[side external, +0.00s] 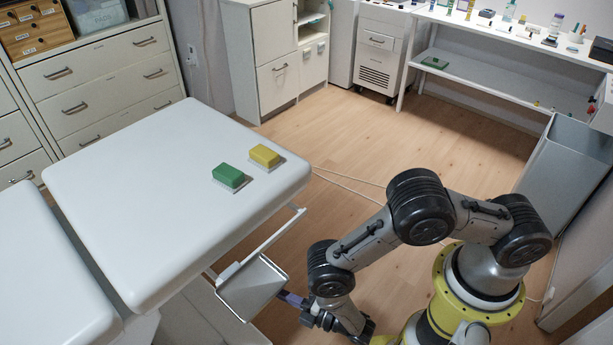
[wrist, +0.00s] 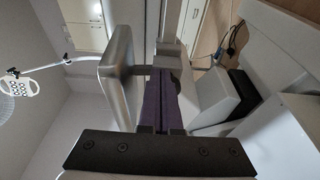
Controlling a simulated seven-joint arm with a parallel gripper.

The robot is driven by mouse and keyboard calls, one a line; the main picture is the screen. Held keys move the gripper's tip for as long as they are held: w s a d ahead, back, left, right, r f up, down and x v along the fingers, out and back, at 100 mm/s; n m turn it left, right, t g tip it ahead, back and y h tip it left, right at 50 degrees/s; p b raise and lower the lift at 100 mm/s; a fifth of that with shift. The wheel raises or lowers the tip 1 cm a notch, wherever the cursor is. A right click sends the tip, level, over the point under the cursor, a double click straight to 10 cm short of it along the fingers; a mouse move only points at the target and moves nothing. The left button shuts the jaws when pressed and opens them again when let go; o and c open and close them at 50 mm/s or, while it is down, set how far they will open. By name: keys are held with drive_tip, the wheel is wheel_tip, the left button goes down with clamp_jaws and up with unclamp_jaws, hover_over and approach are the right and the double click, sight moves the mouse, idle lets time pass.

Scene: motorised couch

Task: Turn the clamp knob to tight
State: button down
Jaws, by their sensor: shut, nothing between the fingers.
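I cannot pick out the clamp knob for certain in either view. A side rail (side external: 272,238) runs along the couch edge, with a small pale block (side external: 230,271) and a grey metal plate (side external: 255,284) at its near end. My gripper (side external: 285,296) is low beside that plate, its purple fingers pointing left toward it. In the wrist view my gripper (wrist: 160,78) is shut and empty, fingers side by side. A rounded grey bar (wrist: 119,60) stands just left of the fingertips; whether they touch is unclear. Whatever lies straight behind the fingers is hidden.
The white couch top (side external: 130,190) carries a green block (side external: 229,176) and a yellow block (side external: 265,155). Drawers (side external: 105,80) and a white cabinet (side external: 275,60) stand behind. A grey bin (side external: 560,165) stands at right. Open wooden floor lies between, crossed by thin cables.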

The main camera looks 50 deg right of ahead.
drive_tip(key=shift+w, duration=0.45)
drive_tip(key=shift+a+f, duration=0.15)
drive_tip(key=shift+a, duration=0.25)
idle(0.6)
drive_tip(key=shift+d+f, duration=0.1)
drive_tip(key=shift+f, duration=0.85)
drive_tip(key=s, duration=0.6)
drive_tip(key=shift+d, duration=0.4)
drive_tip(key=shift+f, duration=0.1)
